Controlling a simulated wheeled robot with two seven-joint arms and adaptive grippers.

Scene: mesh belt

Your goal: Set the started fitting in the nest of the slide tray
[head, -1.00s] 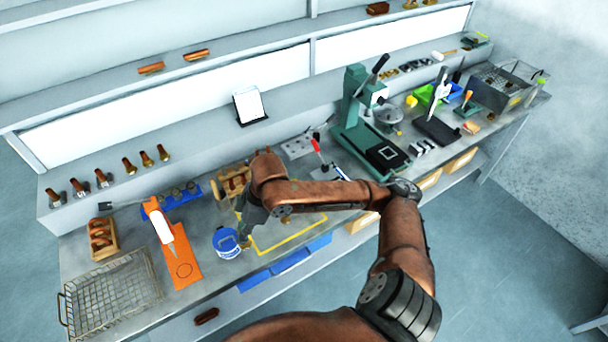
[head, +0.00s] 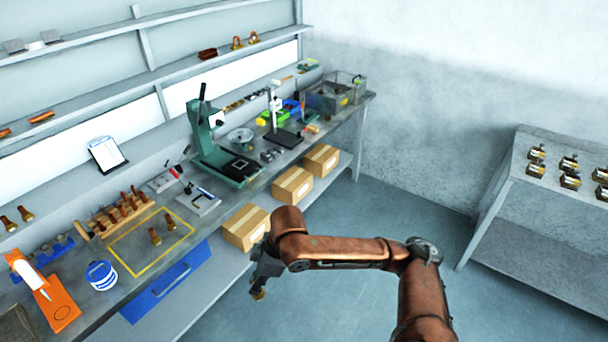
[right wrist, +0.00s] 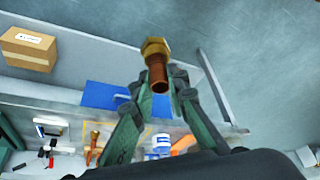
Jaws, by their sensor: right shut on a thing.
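My right gripper (head: 262,282) is shut on a fitting (right wrist: 156,62) with a brass hex end and a copper-coloured tube. In the head view it is in front of the bench, over the floor, with the fitting (head: 258,294) small at its fingertips. The right wrist view shows the fitting between the two fingers (right wrist: 158,95), hex end away from the palm. A green lever press (head: 207,140) stands on the bench with a dark plate marked by a pale square (head: 240,166) at its base; I cannot tell whether this is the slide tray. My left gripper is out of view.
A wooden rack (head: 118,214) holds several more. Cardboard boxes (head: 293,188) sit on the lower shelf. A side table (head: 530,150) at right carries several fittings. The floor between is clear.

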